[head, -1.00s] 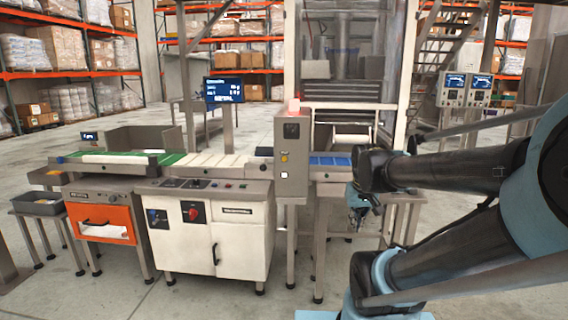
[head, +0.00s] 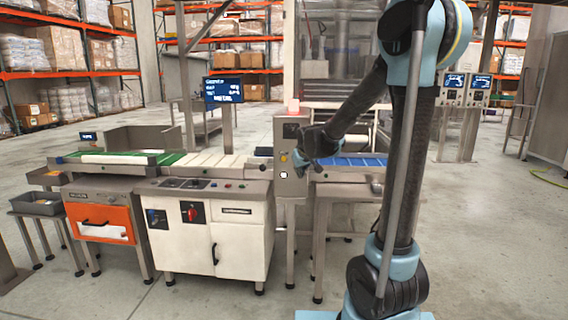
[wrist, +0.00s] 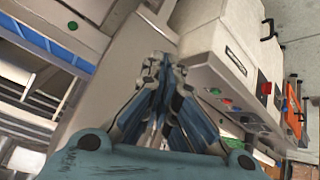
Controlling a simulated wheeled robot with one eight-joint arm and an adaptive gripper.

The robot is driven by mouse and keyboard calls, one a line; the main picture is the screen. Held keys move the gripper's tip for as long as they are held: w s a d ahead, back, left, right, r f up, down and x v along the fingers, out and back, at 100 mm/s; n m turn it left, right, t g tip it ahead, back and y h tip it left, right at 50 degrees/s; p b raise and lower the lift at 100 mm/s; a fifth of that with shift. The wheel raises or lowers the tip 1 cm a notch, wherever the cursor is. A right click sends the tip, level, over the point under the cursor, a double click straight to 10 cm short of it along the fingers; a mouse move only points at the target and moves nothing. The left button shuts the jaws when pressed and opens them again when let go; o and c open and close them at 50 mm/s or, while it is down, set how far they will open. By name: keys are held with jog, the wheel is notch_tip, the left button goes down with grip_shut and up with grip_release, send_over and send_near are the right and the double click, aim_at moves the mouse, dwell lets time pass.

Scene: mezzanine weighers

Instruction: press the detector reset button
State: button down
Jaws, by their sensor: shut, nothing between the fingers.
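The detector is a grey upright box (head: 291,128) beside the conveyor, with a dark display, a small yellow button (head: 284,158) and a white square (head: 284,174) on its front. Which of these is the reset button I cannot read. My gripper (head: 299,163) is at the right part of that front, just right of the yellow button; contact cannot be told. In the wrist view my gripper (wrist: 162,62) is shut and empty, its tips before a plain grey surface (wrist: 130,62). No yellow button shows there; the fingers may hide it.
Floor in front is clear.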

aim_at(285, 161)
jog(key=w+a+f+n+t, duration=0.1)
jog(key=w+a, duration=0.5)
jog(key=a, duration=0.1)
jog(key=shift+w+a+f+y, duration=0.3)
jog(key=shift+w+f+y, duration=0.05)
jog(key=shift+f+y, duration=0.05)
jog(key=shift+w+d, duration=0.15)
jog(key=shift+w, duration=4.25)
jog(key=shift+w, duration=0.15)
jog(key=shift+w+r, duration=0.1)
jog(key=shift+w, duration=0.1)
jog(key=shift+w, duration=0.4)
jog(key=shift+s, duration=0.85)
